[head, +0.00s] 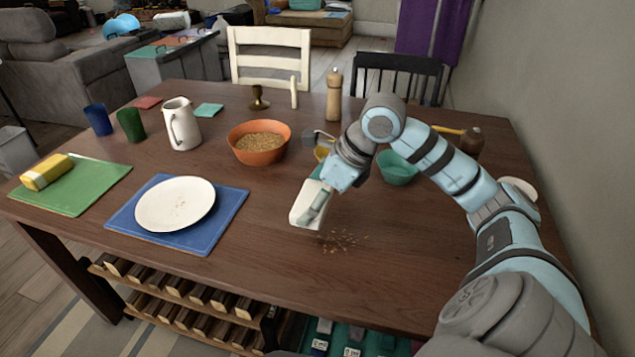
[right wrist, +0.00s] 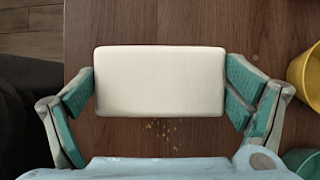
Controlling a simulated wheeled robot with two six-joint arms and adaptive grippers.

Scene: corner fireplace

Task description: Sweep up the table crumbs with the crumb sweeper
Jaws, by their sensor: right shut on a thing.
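The crumb sweeper (head: 303,207) is a white rounded block over the middle of the brown table (head: 250,285). My right gripper (head: 316,203) is shut on it, and in the right wrist view the sweeper (right wrist: 160,80) sits between the two teal finger pads. I cannot tell whether its underside touches the table. Small tan crumbs (head: 343,240) lie scattered on the bare wood just right of and nearer than the sweeper. In the right wrist view the crumbs (right wrist: 163,131) show just below the sweeper's edge. My left gripper is not in view.
A white plate (head: 175,204) on a blue mat (head: 228,212) lies to the left. An orange bowl (head: 259,155) of grain, a teal bowl (head: 398,175) and a pepper mill (head: 334,96) stand behind the sweeper. The table's front middle is clear.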

